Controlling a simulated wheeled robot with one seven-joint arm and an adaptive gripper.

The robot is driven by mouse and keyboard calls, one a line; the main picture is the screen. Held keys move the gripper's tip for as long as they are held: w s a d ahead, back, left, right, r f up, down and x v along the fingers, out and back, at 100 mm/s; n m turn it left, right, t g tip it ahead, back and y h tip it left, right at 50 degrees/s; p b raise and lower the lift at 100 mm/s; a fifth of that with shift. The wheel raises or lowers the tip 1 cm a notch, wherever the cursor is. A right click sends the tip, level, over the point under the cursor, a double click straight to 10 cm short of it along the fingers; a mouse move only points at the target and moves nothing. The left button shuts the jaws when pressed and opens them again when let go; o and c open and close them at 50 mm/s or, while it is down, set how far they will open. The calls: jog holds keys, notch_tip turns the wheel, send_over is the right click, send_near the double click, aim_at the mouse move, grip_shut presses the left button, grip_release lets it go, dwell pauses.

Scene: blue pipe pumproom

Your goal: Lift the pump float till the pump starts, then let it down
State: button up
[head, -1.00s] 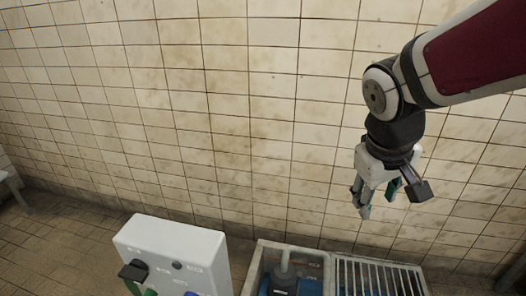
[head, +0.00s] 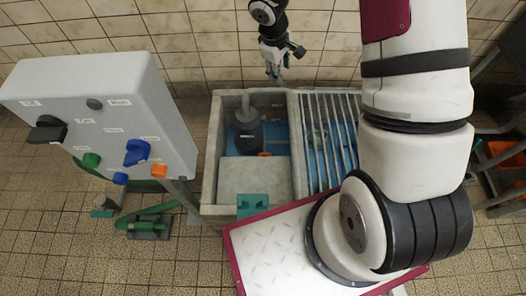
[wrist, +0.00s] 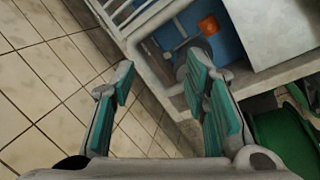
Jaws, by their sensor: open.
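The pump (head: 247,135), a dark cylinder with a grey pipe, stands in blue water in the left part of a concrete sump (head: 212,165). A small orange piece (head: 265,154) shows beside the pump; it may be the float, but I cannot be sure. An orange piece also shows over the blue in the wrist view (wrist: 208,25). My gripper (head: 274,74) is open and empty above the sump's back edge, by the wall. In the wrist view its teal-padded fingers (wrist: 163,72) are apart, with floor tiles and the sump edge beyond. The pump's lower part is hidden.
A metal grate (head: 325,135) covers the sump's right part, and a grey slab (head: 252,178) covers its front left. A control box (head: 110,115) with coloured knobs stands left. Green gear (head: 150,222) lies on the floor. The tiled wall (head: 215,40) is close behind.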

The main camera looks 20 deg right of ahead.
notch_tip(320, 180, down, 19)
jog(key=a+n+y+b, duration=0.1)
jog(key=a+n+b, duration=0.15)
jog(key=b, duration=0.25)
jog(key=g+y+b, duration=0.1)
jog(key=y+b, duration=0.1)
jog(key=b, duration=0.1)
send_near(264, 153)
notch_tip(264, 153, down, 9)
jog(key=b, duration=0.5)
jog(key=shift+a+b, duration=0.1)
jog(key=shift+b, duration=0.2)
grip_shut()
